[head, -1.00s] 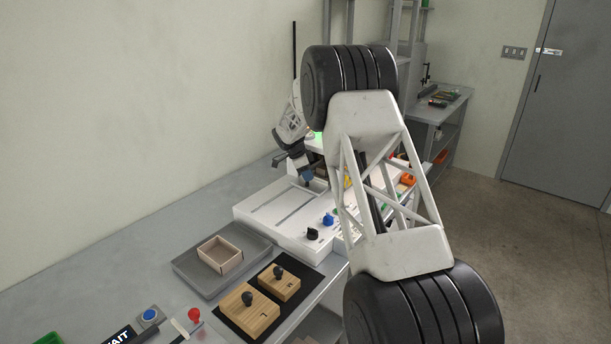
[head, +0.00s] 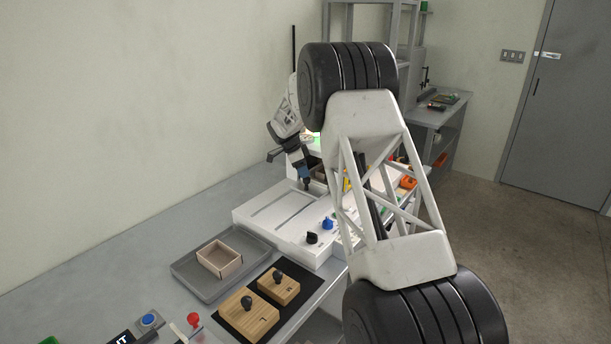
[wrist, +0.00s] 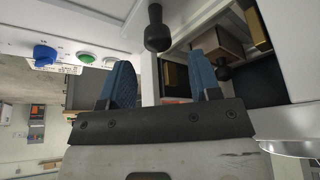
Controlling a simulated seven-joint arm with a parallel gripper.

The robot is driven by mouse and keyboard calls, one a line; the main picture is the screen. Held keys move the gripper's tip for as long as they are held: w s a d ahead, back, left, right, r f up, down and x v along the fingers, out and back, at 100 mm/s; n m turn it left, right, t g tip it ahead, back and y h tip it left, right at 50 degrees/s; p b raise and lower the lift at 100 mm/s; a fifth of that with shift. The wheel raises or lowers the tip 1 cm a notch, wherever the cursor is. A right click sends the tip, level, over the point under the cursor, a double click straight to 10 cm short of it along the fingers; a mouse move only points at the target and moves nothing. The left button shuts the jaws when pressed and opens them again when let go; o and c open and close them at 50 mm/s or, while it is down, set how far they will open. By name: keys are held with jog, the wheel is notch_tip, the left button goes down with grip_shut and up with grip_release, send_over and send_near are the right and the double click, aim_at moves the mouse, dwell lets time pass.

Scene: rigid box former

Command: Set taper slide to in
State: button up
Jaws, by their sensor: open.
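The white box-former machine (head: 262,219) stands on the bench, with slots in its top. My gripper (head: 306,184) is over the machine's far part in the head view. In the wrist view its two blue fingers (wrist: 158,75) are apart, with nothing between them. A second black knob (wrist: 222,70) is beside the right finger, near a box-like part in an opening. I cannot tell which knob belongs to the taper slide; no label for it is readable.
A blue knob (wrist: 44,54) and a green button (wrist: 86,57) are on the machine's panel. A grey tray (head: 190,275) with an open carton (head: 220,259) and wooden blocks with black knobs (head: 248,313) lie nearer on the bench. My arm hides part of the machine.

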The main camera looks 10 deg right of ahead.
jog(key=shift+v, duration=1.85)
jog(key=shift+r, duration=0.1)
jog(key=s+d+r+n+y, duration=0.1)
jog(key=s+d+r+n, duration=0.15)
jog(key=s+r, duration=0.65)
jog(key=s+d+r+n+t+y, duration=0.1)
jog(key=s+r+n, duration=0.3)
jog(key=s, duration=1)
jog(key=s+d+r+n, duration=0.25)
jog(key=s+r, duration=0.35)
jog(key=s, duration=0.6)
jog(key=s+f+n+y, duration=0.1)
jog(key=s+f+n, duration=0.1)
jog(key=s, duration=1)
jog(key=s+f+n+t, duration=0.1)
jog(key=s+n, duration=0.3)
jog(key=s, duration=0.8)
jog(key=s+d+f+n+y, duration=0.1)
jog(key=s+f+n, duration=0.1)
jog(key=s, duration=1.1)
jog(key=shift+f+n+t+y, duration=0.3)
jog(key=shift+f+n, duration=0.1)
jog(key=shift+f, duration=0.15)
